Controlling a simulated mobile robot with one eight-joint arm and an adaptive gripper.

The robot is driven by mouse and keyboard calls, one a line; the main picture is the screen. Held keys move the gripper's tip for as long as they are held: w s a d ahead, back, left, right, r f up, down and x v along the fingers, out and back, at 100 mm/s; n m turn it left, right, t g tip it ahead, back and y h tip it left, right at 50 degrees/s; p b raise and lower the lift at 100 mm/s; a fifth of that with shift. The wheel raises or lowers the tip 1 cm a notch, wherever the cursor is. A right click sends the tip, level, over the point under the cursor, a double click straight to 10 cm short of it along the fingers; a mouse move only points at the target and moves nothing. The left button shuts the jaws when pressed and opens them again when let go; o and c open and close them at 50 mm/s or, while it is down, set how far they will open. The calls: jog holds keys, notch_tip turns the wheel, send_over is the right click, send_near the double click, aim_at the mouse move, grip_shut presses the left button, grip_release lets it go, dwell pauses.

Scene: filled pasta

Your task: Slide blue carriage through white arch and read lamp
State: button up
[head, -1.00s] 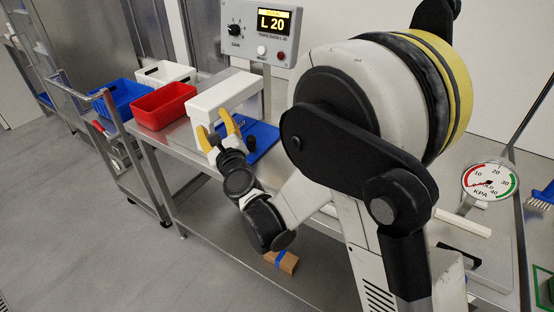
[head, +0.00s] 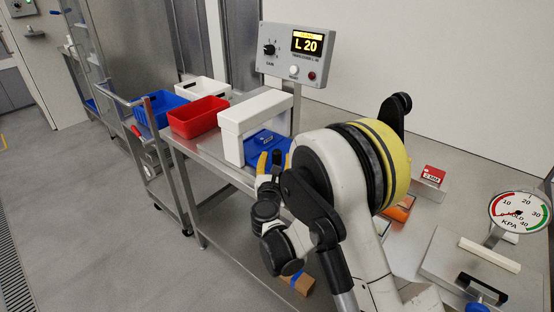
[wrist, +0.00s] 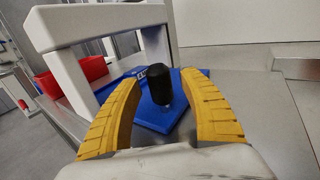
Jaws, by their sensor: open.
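The white arch (head: 254,104) stands on the steel bench; in the wrist view its frame (wrist: 90,27) fills the upper left. The blue carriage (head: 278,148) lies flat at the arch's opening, partly hidden by my arm in the head view. In the wrist view the carriage (wrist: 160,121) carries an upright black knob (wrist: 159,85). My gripper (head: 269,160) has yellow fingers. In the wrist view my gripper (wrist: 162,108) is open, with the knob seen between its fingers; I cannot tell whether they touch it. The grey control box (head: 287,55) reads "L 20" and has white and red round parts.
A red bin (head: 199,117), a blue bin (head: 160,108) and a white bin (head: 203,89) stand left of the arch. A pressure gauge (head: 518,211), a red block (head: 433,175) and a flat plate with a white bar (head: 490,254) are on the bench at right.

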jog(key=shift+w, duration=0.4)
grip_shut()
jog(key=w+a, duration=0.1)
jog(key=a, duration=0.1)
jog(key=w+a, duration=0.1)
jog(key=w, duration=0.1)
jog(key=shift+a, duration=0.4)
jog(key=shift+d, duration=0.1)
grip_release()
jog(key=s+a, duration=0.1)
jog(key=s, duration=1.1)
jog(key=shift+c, duration=0.2)
